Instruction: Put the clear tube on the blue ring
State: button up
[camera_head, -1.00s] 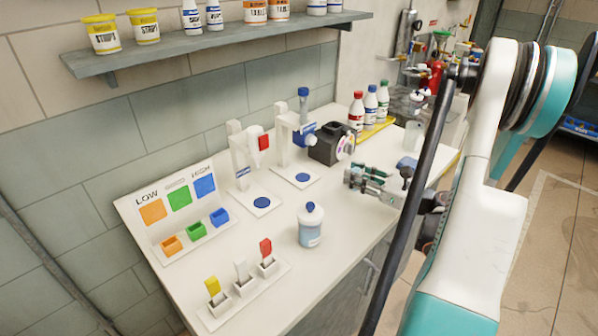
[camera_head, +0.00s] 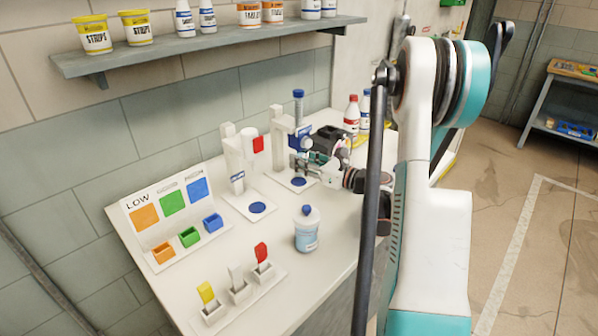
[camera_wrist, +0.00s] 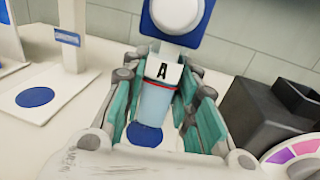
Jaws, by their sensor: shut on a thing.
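My gripper (camera_wrist: 155,100) is shut on the clear tube (camera_wrist: 153,105), a pale bluish see-through cup with a white top part marked "A" and a thin red line. In the wrist view the tube sits between the teal fingers, roughly upright. The blue ring (camera_wrist: 145,135) shows as a flat blue disc on a white stand base just below the tube; I cannot tell whether they touch. In the head view this blue ring (camera_head: 298,182) is at the right-hand stand, with my gripper (camera_head: 302,164) beside its post. The tube is hard to make out there.
A similar stand with another blue disc (camera_head: 257,208) is to the left. A dark device with a coloured dial (camera_head: 336,143) is close on the right. A blue-capped bottle (camera_head: 307,230) stands in front. A wall shelf (camera_head: 210,48) is above.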

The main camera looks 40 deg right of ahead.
jog(key=shift+w+a, duration=0.2)
jog(key=shift+w, duration=0.2)
notch_tip(320, 180, down, 4)
jog(key=shift+w+r+b, duration=0.1)
jog(key=shift+r+b, duration=0.05)
jog(key=shift+b, duration=1.05)
jog(key=shift+r, duration=0.1)
jog(key=o, duration=1.1)
